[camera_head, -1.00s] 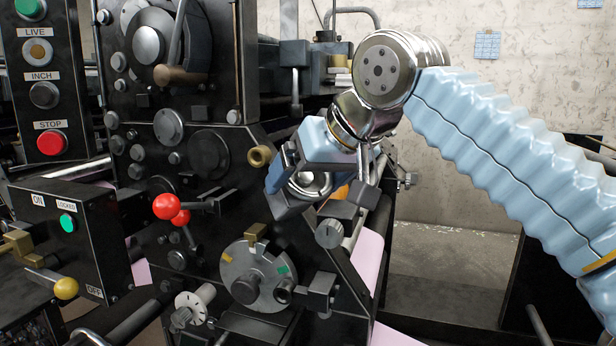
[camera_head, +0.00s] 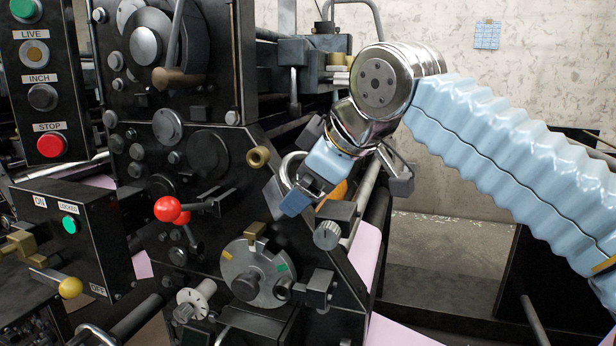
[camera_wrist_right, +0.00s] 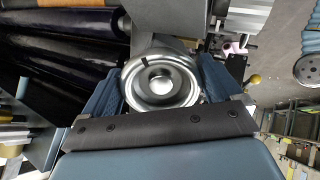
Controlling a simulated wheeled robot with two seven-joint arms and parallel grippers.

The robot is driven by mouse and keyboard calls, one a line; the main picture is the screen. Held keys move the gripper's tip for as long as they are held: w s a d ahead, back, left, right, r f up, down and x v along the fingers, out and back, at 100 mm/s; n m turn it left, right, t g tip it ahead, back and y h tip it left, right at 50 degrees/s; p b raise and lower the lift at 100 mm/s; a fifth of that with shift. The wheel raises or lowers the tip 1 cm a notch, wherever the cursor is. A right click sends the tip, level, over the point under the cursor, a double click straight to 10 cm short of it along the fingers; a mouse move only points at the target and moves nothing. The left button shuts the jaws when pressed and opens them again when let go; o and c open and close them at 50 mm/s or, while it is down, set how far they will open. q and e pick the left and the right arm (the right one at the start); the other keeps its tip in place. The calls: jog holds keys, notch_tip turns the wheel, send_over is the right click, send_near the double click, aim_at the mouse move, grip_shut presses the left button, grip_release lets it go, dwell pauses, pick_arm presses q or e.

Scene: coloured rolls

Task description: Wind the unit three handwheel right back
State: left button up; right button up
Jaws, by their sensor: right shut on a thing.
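A round silver handwheel (camera_wrist_right: 161,84) with a bright hub and a dark mark near its rim sits between the two blue fingers of my right gripper (camera_wrist_right: 160,88) in the right wrist view. The fingers press on it from both sides. In the head view, my right gripper (camera_head: 288,197) is at the right side of the black machine, tilted down to the left. Part of the silver wheel rim (camera_head: 289,168) shows beside it; the rest is hidden by the gripper. No unit number is readable on it. My left gripper is not in view.
Below the gripper are a grey knurled knob (camera_head: 327,235) and a dial plate (camera_head: 254,273) with coloured marks. A brass knob (camera_head: 258,157) and red ball levers (camera_head: 168,208) are to the left. A control box (camera_head: 77,235) stands at front left. Dark rollers (camera_wrist_right: 60,60) lie beside the wheel.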

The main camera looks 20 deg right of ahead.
jog(key=shift+n, duration=1.9)
jog(key=o, duration=0.7)
jog(key=v, duration=1.3)
jog(key=shift+s+r, duration=0.25)
jog(key=shift+s, duration=0.05)
